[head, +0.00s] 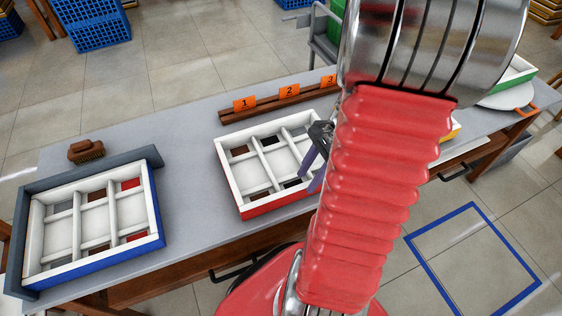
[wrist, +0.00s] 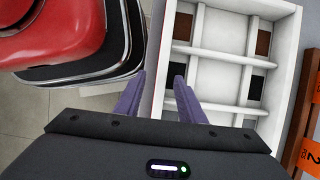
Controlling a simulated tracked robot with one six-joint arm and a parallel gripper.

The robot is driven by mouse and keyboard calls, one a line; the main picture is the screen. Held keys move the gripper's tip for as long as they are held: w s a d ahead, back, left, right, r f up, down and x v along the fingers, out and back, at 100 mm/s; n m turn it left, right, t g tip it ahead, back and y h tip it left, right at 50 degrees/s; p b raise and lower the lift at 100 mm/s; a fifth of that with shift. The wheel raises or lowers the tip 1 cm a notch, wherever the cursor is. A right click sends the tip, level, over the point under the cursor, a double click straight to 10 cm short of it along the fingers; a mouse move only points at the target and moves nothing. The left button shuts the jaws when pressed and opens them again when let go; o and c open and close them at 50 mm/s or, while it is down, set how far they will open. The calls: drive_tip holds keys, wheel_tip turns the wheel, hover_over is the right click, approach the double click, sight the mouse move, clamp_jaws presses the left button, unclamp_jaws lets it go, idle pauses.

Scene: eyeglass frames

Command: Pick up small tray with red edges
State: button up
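The small tray with red edges (head: 277,205) lies on the grey table in the middle of the head view. It is white inside, divided into compartments, some holding brown and dark pieces. Its right end is partly hidden by my arm and gripper. My gripper (head: 312,177) is at that tray's right side. In the wrist view my gripper (wrist: 160,78) has its two purple fingers apart with nothing held. The tray's side wall lies between the finger lines, one finger outside and one over the inside of the tray (wrist: 222,57). Contact cannot be told.
A blue-edged tray (head: 153,243) sits within a dark grey corner frame (head: 22,215) at left. A wooden rail (head: 263,108) with orange number tags runs behind the red-edged tray. Bare table lies between both trays.

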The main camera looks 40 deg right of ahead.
sight(301, 186)
drive_tip(key=shift+f, duration=0.1)
drive_tip(key=x, duration=0.4)
drive_tip(key=shift+w+a, duration=0.2)
drive_tip(key=shift+w, duration=0.05)
drive_tip(key=shift+a+f, duration=0.15)
drive_tip(key=shift+f, duration=0.3)
drive_tip(key=shift+f, duration=0.25)
idle(0.7)
clamp_jaws()
idle(0.5)
drive_tip(key=shift+w, duration=0.1)
